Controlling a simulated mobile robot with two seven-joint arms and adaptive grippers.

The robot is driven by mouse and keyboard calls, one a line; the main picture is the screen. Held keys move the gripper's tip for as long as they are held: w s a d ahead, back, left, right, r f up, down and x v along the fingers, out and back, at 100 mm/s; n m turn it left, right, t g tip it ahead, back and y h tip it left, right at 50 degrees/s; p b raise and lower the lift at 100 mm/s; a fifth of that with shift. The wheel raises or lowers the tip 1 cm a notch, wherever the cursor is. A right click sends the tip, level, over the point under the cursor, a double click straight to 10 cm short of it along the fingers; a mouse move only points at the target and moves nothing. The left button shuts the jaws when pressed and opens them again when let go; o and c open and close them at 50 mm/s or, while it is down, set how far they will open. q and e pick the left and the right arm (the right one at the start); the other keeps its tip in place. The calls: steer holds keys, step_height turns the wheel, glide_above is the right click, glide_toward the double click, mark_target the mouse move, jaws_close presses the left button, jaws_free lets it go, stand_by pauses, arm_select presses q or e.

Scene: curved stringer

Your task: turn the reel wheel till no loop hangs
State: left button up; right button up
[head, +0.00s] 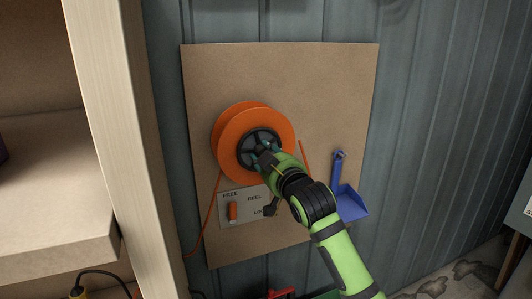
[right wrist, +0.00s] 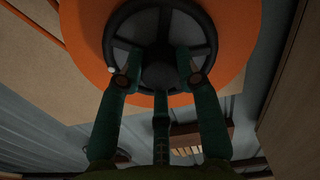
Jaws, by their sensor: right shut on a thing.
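The orange reel (head: 232,135) is mounted on a brown board on the wall. Its dark spoked wheel (head: 252,136) sits at the middle and also shows in the right wrist view (right wrist: 203,32). My right gripper (head: 264,153) is at the wheel, its green fingers shut on the wheel's hub in the right wrist view (right wrist: 160,75). It hides the lower right of the wheel. An orange cable (head: 211,205) runs from the reel's left side down to the lower left. A short orange length (head: 304,155) shows right of the reel; its lower end is hidden. My left gripper is out of view.
Below the reel is a label plate (head: 255,217) reading FREE and REEL, with an orange lever (head: 233,211). A blue dustpan (head: 350,204) hangs at the right, close to my right arm. A pale shelf post (head: 120,140) stands at the left.

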steer(key=m+p, duration=0.1)
steer(key=m, duration=0.2)
steer(key=m+p, duration=0.2)
steer(key=m, duration=0.1)
steer(key=r+m+p, duration=0.1)
steer(key=m, duration=0.3)
steer(key=shift+d+r+p, duration=0.1)
steer(key=shift+p, duration=0.3)
steer(key=o, duration=1)
steer(key=shift+o, duration=0.7)
steer(key=shift+w+f, duration=0.1)
steer(key=shift+f, duration=0.2)
